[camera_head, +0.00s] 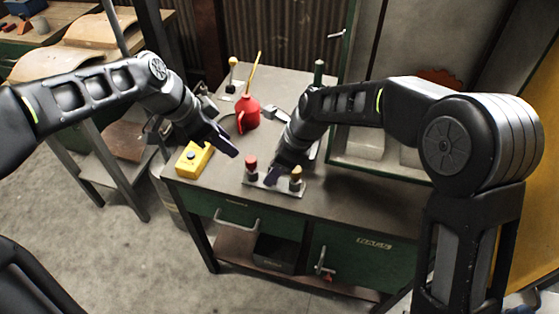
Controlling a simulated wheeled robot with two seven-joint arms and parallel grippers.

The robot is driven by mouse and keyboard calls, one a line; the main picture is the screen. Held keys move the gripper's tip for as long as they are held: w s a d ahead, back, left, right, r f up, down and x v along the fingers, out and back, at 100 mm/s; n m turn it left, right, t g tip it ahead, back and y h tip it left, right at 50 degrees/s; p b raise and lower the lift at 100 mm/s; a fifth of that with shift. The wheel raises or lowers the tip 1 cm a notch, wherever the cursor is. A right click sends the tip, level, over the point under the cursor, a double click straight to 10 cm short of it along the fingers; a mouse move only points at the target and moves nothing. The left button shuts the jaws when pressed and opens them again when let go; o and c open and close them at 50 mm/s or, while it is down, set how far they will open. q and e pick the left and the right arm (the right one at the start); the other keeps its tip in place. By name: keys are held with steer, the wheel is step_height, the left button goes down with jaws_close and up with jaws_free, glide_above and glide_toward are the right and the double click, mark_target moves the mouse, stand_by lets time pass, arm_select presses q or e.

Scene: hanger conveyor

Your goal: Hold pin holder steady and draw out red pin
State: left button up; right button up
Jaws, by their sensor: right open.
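A grey pin holder (272,187) lies near the front edge of the green workbench (290,80). A red-topped pin (251,163) stands upright at its left end. A yellow-topped pin (296,174) stands at its right end. My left gripper (228,149) is above the bench, up and left of the red pin, and seems apart from it. Its fingers overlap in this view, so its opening does not show. My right gripper (273,174) is open and low between the two pins, close to the holder. Whether it touches the holder cannot be told.
A red oil can (246,114) stands behind the grippers. Green-framed shelving (380,158) rises at the back right. The bench's front right is clear.

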steer(key=shift+a+f, duration=0.15)
steer(key=shift+f, duration=0.15)
steer(key=shift+c, duration=0.3)
jaws_close()
